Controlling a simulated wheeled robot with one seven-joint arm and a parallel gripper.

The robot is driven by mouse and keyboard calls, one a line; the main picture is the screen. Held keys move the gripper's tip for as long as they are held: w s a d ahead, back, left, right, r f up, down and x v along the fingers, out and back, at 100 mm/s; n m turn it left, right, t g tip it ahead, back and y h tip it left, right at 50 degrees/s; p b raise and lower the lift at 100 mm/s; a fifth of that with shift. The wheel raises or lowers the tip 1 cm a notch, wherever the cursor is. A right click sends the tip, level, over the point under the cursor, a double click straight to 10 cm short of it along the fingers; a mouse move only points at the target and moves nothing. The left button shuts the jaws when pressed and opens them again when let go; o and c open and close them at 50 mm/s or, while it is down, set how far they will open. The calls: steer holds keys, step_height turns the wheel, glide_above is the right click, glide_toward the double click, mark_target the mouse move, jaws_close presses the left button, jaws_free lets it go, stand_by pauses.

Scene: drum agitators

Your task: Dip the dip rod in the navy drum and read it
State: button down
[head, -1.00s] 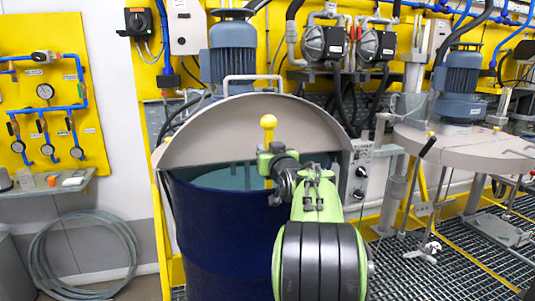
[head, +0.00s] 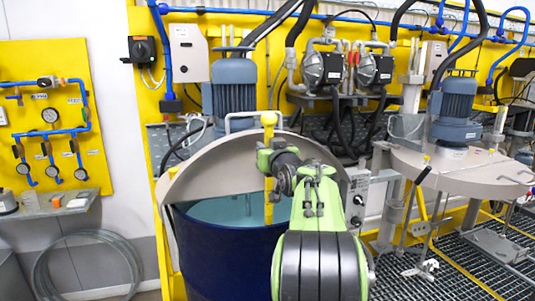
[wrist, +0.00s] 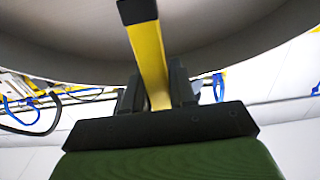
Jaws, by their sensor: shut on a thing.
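The navy drum (head: 225,260) stands in front of me with its grey half-lid (head: 215,165) raised at the back. Pale blue-green liquid (head: 225,211) shows through the open front half. My gripper (head: 268,160) is over the opening, shut on the yellow dip rod (head: 268,207). The rod is upright, its top above the fingers and a length below them. Its lower part overlaps the liquid and near rim; I cannot tell whether its tip is in the liquid. In the wrist view the rod (wrist: 150,60) runs between the fingers (wrist: 157,95), with a black end towards the camera.
A grey motor (head: 235,95) stands behind the lid. A second round lid with a motor (head: 455,170) is at the right. A gauge board (head: 48,120) and small shelf (head: 50,203) are at the left, above a coiled hose (head: 85,262). Grating floor lies at right.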

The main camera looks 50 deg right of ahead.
step_height(320, 180, up, 22)
steer(key=p, duration=1.7)
steer(key=r+b+v, duration=0.1)
steer(key=b+v, duration=0.6)
steer(key=v, duration=1)
steer(key=s+a+f+b, duration=0.3)
steer(key=s+f+b, duration=0.2)
steer(key=s+b, duration=0.1)
steer(key=shift+s+a+f+b, duration=0.4)
steer(key=shift+s, duration=0.1)
